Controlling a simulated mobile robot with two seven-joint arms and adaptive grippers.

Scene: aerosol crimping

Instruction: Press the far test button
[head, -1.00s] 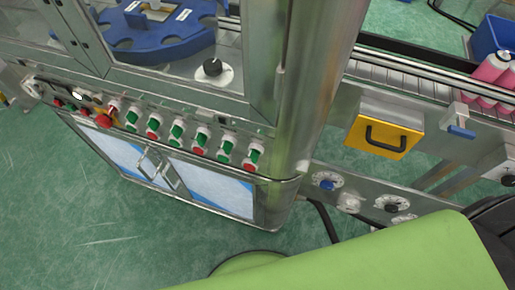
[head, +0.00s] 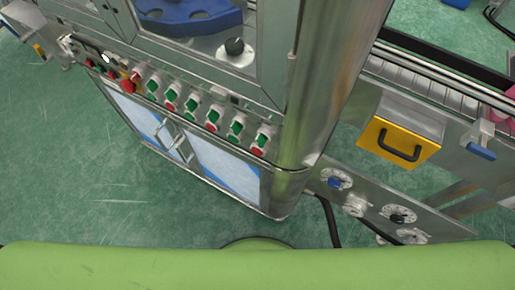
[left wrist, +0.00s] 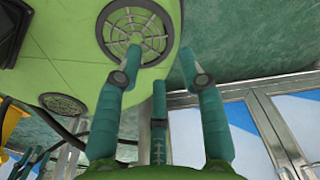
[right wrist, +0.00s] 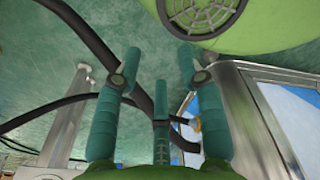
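A row of green and red switches (head: 212,117) runs along the front ledge of the steel machine in the head view. At its left end are a red mushroom button (head: 127,87) on a yellow base, small red buttons and a white button (head: 106,58). No label is readable, so I cannot tell which is the far test button. Both grippers are outside the head view. My left gripper (left wrist: 159,55) is open and empty in the left wrist view. My right gripper (right wrist: 159,55) is open and empty in the right wrist view. Neither touches a button.
Below the ledge are glazed cabinet doors (head: 226,170). A round steel corner post (head: 325,85) stands right of the switches. Beyond it are a yellow box with a black handle (head: 398,142), a dial panel (head: 395,215) and a conveyor (head: 430,82). Green floor (head: 75,170) lies clear at left.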

